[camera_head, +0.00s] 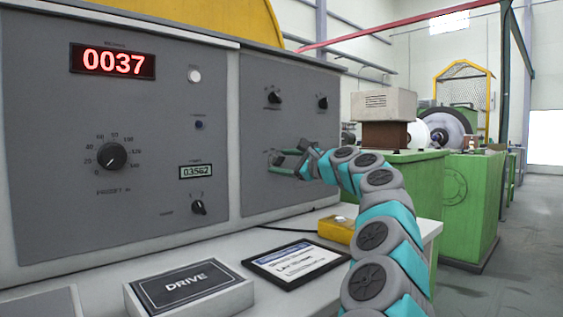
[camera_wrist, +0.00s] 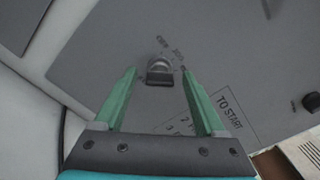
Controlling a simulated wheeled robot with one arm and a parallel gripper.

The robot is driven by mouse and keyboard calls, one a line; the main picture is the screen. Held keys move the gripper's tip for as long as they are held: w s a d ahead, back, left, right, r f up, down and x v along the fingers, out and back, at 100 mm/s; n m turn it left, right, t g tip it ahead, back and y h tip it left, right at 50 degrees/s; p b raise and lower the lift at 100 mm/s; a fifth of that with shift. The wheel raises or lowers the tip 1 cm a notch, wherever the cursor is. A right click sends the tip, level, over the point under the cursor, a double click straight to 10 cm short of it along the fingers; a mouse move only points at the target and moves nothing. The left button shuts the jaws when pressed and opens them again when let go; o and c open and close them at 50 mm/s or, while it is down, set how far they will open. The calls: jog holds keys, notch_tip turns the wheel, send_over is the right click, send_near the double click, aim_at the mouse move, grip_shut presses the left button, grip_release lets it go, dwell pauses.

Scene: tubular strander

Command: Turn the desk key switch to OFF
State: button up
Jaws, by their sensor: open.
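On the right grey desk panel (camera_head: 262,125), my gripper (camera_head: 280,161) has its green fingers up against or just short of the lower control. The wrist view shows this control as a small dark key switch (camera_wrist: 160,74) with a metal collar, lying between the tips of my open gripper (camera_wrist: 158,71). The fingers stand apart on either side, with gaps, and do not grip it.
Two black knobs (camera_head: 272,97) (camera_head: 323,102) sit above on the same panel. A "TO START" label (camera_wrist: 230,110) is beside the switch. Below are a DRIVE box (camera_head: 188,290), a framed card (camera_head: 296,263) and a yellow box (camera_head: 338,229) on the desk.

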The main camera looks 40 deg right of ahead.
jog(key=shift+w, duration=0.35)
grip_shut()
dwell(0.5)
